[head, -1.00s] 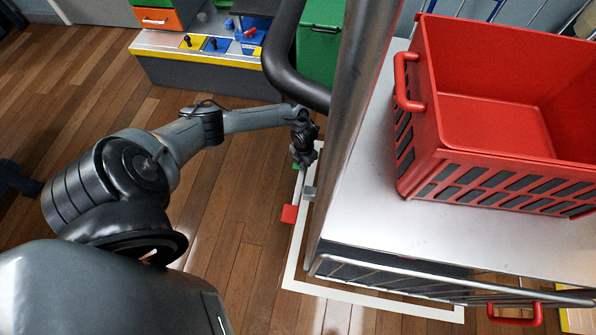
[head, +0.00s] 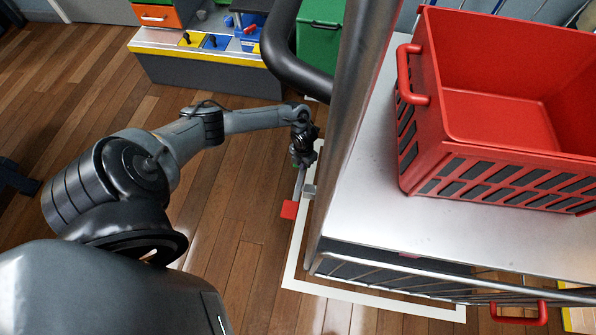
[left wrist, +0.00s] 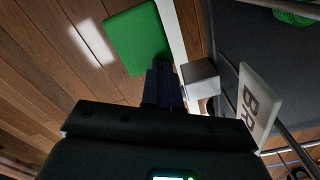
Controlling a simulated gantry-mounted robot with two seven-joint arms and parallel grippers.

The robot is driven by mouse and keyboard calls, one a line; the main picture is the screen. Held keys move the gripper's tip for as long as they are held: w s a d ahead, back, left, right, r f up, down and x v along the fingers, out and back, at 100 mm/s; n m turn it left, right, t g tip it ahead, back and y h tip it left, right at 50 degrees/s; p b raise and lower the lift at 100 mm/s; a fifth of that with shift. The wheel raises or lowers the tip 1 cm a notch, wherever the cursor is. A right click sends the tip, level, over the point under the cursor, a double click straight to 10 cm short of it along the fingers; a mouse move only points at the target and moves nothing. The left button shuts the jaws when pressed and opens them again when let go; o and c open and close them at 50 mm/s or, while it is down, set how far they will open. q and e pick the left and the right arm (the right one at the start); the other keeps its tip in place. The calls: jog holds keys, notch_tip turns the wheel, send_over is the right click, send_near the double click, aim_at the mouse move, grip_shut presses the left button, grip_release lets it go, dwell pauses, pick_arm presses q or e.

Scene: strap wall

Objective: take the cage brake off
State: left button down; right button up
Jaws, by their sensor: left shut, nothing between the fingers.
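The cage brake is a pedal low on the cage's left side, with a red pad (head: 289,209) at its near end. Its green pad (left wrist: 138,38) shows large in the left wrist view; in the head view my gripper mostly hides it. A small grey block (left wrist: 200,78) is beside it, and a white label (left wrist: 259,104) reads "BR", the rest cut off. My left gripper (head: 302,163) points down at the green end. Its fingers (left wrist: 164,84) are shut and empty, at the green pad's edge; I cannot tell whether they touch it. My right gripper is out of view.
The metal cage (head: 362,190) stands close right of my left arm, with a red basket (head: 500,185) on its shelf. A white outline (head: 350,297) marks the floor around it. A low bench (head: 200,75) stands behind. The wooden floor left of the cage is clear.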

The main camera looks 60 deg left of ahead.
pick_arm(q)
notch_tip(320, 180, up, 7)
jog(key=p, duration=0.6)
dwell(0.5)
dwell(0.4)
